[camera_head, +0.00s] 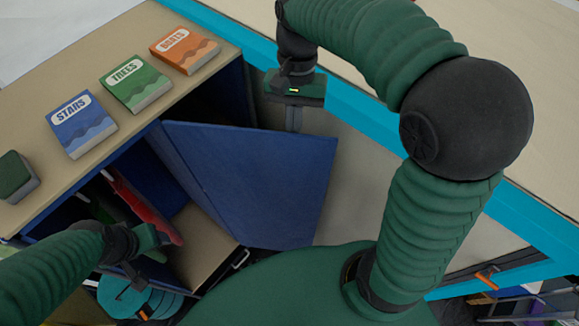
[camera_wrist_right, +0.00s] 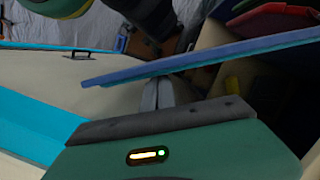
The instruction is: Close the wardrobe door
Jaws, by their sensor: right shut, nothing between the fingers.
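The wardrobe (camera_head: 105,150) has a beige top and dark blue interior. Its blue door (camera_head: 255,185) stands open, swung out toward my body. In the right wrist view the door (camera_wrist_right: 200,62) shows nearly edge-on, just past my fingertips. My right gripper (camera_head: 293,122) is shut and empty, at the far side of the door near its upper edge; its fingers also show in the right wrist view (camera_wrist_right: 157,93). I cannot tell whether they touch the door. My left gripper (camera_head: 148,245) is in front of the wardrobe opening, its fingers unclear.
Blue (camera_head: 80,124), green (camera_head: 135,83) and orange (camera_head: 184,49) books and a dark green box (camera_head: 17,177) lie on the wardrobe top. Red cloth-like items (camera_head: 145,208) are inside. A blue-edged beige surface (camera_head: 365,165) lies behind and right of the door.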

